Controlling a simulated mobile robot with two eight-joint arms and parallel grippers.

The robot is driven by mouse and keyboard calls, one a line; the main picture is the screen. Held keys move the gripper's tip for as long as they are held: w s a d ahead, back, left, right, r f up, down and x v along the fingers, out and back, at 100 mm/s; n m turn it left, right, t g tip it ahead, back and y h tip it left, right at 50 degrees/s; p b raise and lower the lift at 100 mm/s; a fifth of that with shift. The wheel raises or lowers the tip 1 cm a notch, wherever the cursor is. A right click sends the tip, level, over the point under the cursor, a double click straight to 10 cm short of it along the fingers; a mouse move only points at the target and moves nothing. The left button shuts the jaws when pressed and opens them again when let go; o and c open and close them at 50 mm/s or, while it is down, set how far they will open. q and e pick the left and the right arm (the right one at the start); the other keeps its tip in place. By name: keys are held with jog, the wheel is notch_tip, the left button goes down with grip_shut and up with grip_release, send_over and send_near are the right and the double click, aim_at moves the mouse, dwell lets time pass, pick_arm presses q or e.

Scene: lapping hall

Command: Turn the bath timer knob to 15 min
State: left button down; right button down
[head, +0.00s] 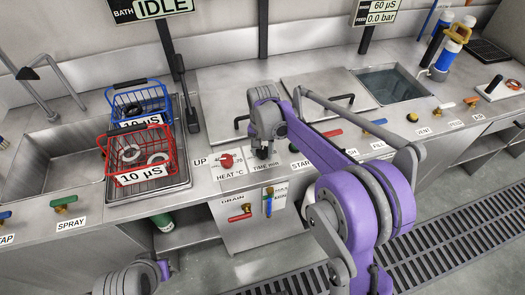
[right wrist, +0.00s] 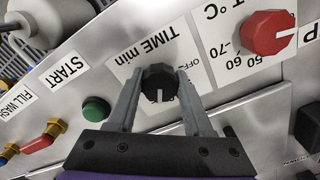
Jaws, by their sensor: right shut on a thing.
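The bath timer knob (right wrist: 159,82) is a black round knob with a white pointer line, on a panel labelled "TIME min" (right wrist: 160,42). In the right wrist view the labels appear upside down. The pointer line points down the picture, towards my gripper's palm; "OFF" shows at the knob's upper right. The rest of the scale is hidden. My right gripper (right wrist: 158,88) is shut on the knob, one finger on each side. In the head view my right gripper (head: 263,150) reaches down to the panel and mostly hides the knob. My left gripper cannot be made out.
The red heat knob (right wrist: 268,32) sits beside the timer, and the green start button (right wrist: 96,108) on its other side. Red (head: 131,155) and blue (head: 139,101) wire baskets stand left. The bath display (head: 152,8) reads "IDLE". A closed lid (head: 315,92) lies behind.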

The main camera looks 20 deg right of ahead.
aim_at(262, 150)
jog(key=shift+m, duration=0.9)
jog(key=shift+c, duration=1.5)
grip_release()
jog(key=shift+r, duration=0.1)
notch_tip(262, 150, up, 11)
jog(key=shift+p, duration=0.35)
jog(key=shift+f, duration=0.2)
